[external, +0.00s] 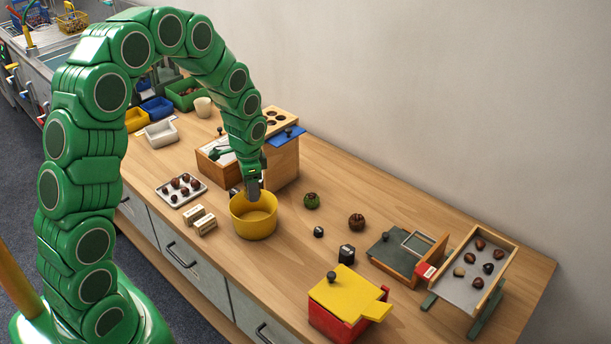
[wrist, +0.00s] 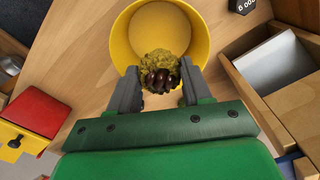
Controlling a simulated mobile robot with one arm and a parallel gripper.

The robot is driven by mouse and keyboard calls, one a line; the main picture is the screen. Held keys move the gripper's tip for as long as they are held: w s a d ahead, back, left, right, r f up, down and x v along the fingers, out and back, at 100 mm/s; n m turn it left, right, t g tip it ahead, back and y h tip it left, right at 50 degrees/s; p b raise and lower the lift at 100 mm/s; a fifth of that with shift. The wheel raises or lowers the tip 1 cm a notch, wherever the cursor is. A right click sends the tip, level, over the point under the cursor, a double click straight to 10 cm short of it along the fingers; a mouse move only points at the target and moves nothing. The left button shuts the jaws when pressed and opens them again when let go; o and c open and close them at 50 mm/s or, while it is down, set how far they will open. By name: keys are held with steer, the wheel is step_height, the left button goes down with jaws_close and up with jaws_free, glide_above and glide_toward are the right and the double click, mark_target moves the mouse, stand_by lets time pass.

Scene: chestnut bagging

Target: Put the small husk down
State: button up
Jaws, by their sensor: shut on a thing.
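My gripper (wrist: 160,92) is shut on the small husk (wrist: 158,62), a yellow-green spiky husk with dark brown chestnuts showing in it. In the wrist view the husk sits between the two grey fingers, in front of the yellow bowl (wrist: 196,30). In the external view my gripper (external: 253,194) points down over the yellow bowl (external: 252,228), near its back rim. The husk is hidden there by the fingers and the bowl's rim. I cannot tell whether the husk touches the bowl.
A green husk (external: 312,201) and a brown husk (external: 356,221) lie right of the bowl. A wooden box (external: 284,160) stands close behind it. A tray of chestnuts (external: 197,196) and two small blocks (external: 205,224) lie to its left. A red box with yellow lid (external: 345,294) stands in front right.

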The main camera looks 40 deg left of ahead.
steer(key=shift+f, duration=2.2)
steer(key=o, duration=1.1)
steer(key=shift+r, duration=3.5)
